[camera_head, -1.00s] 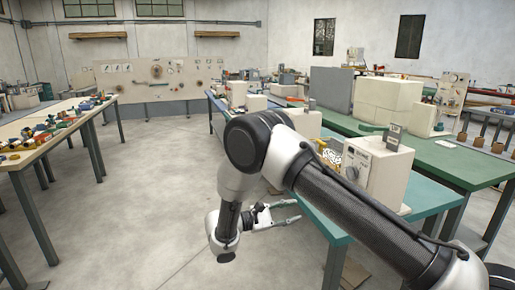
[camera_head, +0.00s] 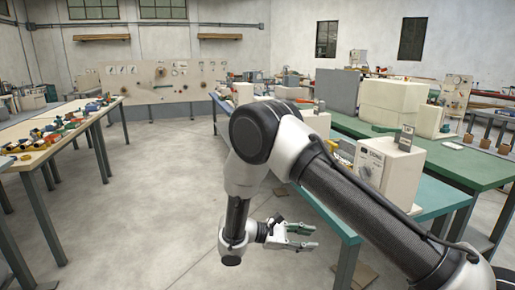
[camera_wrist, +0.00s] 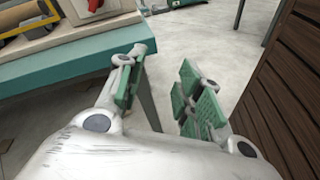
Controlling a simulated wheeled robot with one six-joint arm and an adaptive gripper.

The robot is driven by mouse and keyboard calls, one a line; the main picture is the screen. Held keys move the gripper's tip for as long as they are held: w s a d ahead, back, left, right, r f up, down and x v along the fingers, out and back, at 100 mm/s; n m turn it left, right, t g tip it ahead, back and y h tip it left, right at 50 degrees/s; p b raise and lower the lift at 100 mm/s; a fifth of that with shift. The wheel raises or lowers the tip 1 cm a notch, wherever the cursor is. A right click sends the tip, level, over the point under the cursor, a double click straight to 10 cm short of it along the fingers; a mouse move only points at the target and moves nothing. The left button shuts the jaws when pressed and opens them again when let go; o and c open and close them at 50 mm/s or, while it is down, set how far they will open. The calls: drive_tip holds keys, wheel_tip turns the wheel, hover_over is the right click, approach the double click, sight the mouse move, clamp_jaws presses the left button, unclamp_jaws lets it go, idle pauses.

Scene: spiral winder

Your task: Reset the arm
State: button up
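My gripper (camera_head: 302,236) hangs low over the floor in the head view, just left of the near end of the green-topped bench (camera_head: 345,232). In the wrist view my gripper (camera_wrist: 160,85) shows its two green-padded fingers spread apart with nothing between them. The bench's teal edge (camera_wrist: 70,68) lies beside and behind the left finger there. My arm is bent, with its elbow high and its forearm pointing down.
A white spiral winder box (camera_head: 385,168) stands on the bench near its front. A table with coloured parts (camera_head: 60,135) stands at the left. The floor (camera_head: 150,215) between is clear. A brown slatted surface (camera_wrist: 285,100) is close at right in the wrist view.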

drive_tip(key=s+d+r+m+t+y, duration=0.1)
drive_tip(key=s+d+r+m+y, duration=0.3)
drive_tip(key=s+d+r, duration=0.3)
drive_tip(key=s+d+r+m+t+y, duration=0.1)
drive_tip(key=s+d+r+m+y, duration=0.4)
drive_tip(key=s+r, duration=0.4)
drive_tip(key=s+d+r+m+y, duration=0.5)
drive_tip(key=s+d+r, duration=0.3)
drive_tip(key=r, duration=0.5)
drive_tip(key=shift+d+r+t+y, duration=0.35)
drive_tip(key=shift+d+t+y, duration=0.05)
drive_tip(key=shift+d+y, duration=0.2)
